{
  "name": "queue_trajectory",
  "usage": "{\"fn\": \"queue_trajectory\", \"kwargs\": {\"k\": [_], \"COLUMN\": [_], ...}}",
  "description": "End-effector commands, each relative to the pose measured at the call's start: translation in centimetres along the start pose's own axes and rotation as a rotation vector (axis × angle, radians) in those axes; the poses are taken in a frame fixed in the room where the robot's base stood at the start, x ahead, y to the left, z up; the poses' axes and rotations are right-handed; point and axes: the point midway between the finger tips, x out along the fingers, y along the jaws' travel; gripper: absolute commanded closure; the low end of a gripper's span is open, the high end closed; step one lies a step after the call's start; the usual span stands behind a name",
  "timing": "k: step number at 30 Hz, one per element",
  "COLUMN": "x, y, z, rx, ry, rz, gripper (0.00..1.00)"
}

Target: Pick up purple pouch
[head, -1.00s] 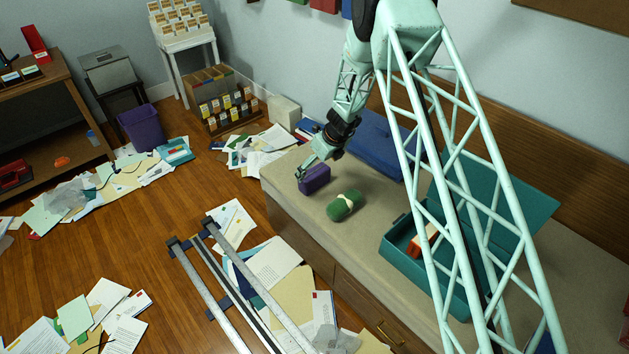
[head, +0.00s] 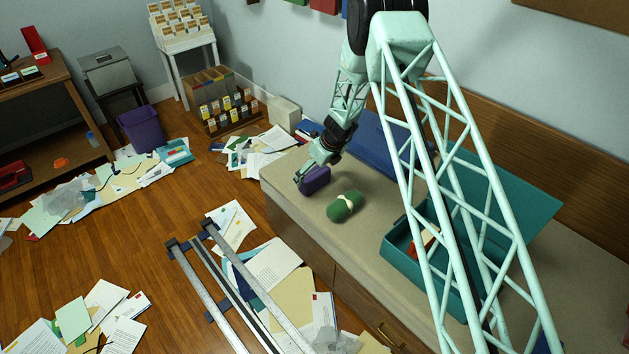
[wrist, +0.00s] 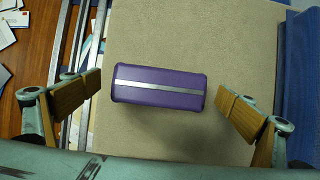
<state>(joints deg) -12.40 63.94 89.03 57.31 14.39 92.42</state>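The purple pouch (head: 315,181) stands on the beige top of a long cabinet, near its left end in the head view. In the wrist view the pouch (wrist: 160,87) is a purple block with a silver strip along its top, lying crosswise between the fingers. My gripper (head: 312,172) is over the pouch in the head view. In the wrist view my gripper (wrist: 158,100) is open, with one wood-coloured finger pad at each side and a gap between each pad and the pouch. Whether the fingertips are at the pouch's height is hard to tell.
A green roll with a pale band (head: 345,206) lies close to the right of the pouch. A blue case (head: 375,135) stands behind. An open teal box (head: 462,296) is farther right. The bare cabinet top (head: 365,240) is clear in front.

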Motion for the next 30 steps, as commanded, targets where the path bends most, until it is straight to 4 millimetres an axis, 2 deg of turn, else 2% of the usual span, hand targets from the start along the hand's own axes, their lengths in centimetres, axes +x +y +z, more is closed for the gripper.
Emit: {"fn": "queue_trajectory", "kwargs": {"k": [1,9,20,26,30], "x": [0.0,0.0,-0.3,-1.6,-3.1], "y": [0.0,0.0,0.0,0.0,0.0], "z": [0.0,0.0,0.2,0.7,1.4], "rx": [0.0,0.0,0.0,0.0,-0.001], "ry": [0.0,0.0,-0.001,-0.001,-0.001], "rz": [0.0,0.0,0.0,0.0,0.0], "gripper": [0.05,0.28,0.28,0.28,0.28]}}
